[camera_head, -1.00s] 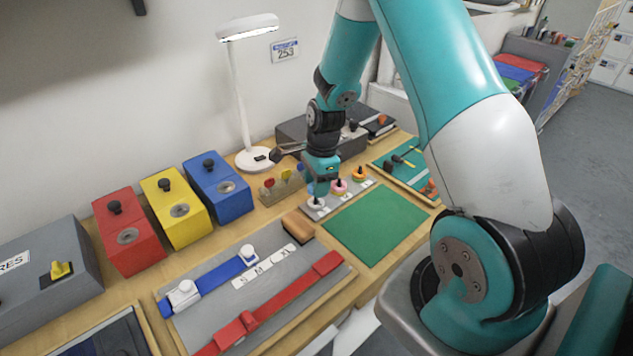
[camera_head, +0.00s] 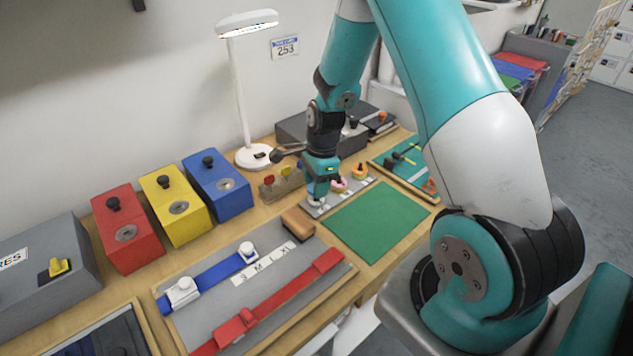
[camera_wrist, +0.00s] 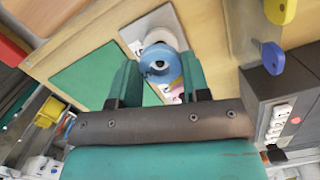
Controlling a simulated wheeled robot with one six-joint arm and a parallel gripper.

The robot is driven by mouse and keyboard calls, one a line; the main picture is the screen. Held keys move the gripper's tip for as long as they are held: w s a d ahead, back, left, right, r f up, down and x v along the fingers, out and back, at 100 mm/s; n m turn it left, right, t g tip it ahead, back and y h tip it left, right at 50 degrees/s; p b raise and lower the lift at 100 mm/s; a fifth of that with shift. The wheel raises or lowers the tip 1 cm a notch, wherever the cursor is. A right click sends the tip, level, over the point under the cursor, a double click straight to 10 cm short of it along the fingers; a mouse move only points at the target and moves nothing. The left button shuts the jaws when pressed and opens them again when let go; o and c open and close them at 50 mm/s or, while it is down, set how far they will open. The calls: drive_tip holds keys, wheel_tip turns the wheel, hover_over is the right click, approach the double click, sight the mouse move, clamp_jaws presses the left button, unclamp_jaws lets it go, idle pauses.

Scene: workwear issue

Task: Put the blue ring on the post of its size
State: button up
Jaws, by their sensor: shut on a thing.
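In the wrist view the blue ring (camera_wrist: 153,72) sits between my gripper's two teal fingers (camera_wrist: 160,78), which are shut on it. A pale post top shows in the ring's hole, but I cannot tell whether the ring is around the post or just above it. A white round piece (camera_wrist: 166,38) lies just beyond it on the grey post board (camera_wrist: 136,31). In the head view my gripper (camera_head: 316,190) points down over the board's near left end. A pink ring (camera_head: 340,184) and an orange ring (camera_head: 360,171) sit farther along the board.
A green mat (camera_head: 376,221) lies to the right of the board. A wooden holder with coloured tags (camera_head: 282,186) stands close on the left. A lamp (camera_head: 241,90), a grey box (camera_head: 294,133) and red, yellow and blue boxes (camera_head: 216,185) stand behind and left.

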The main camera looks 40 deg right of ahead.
drive_tip(key=shift+f, duration=0.15)
drive_tip(key=o, duration=1.3)
drive_tip(key=shift+o, duration=0.2)
drive_tip(key=shift+r+p, duration=2.95)
drive_tip(key=shift+r, duration=0.6)
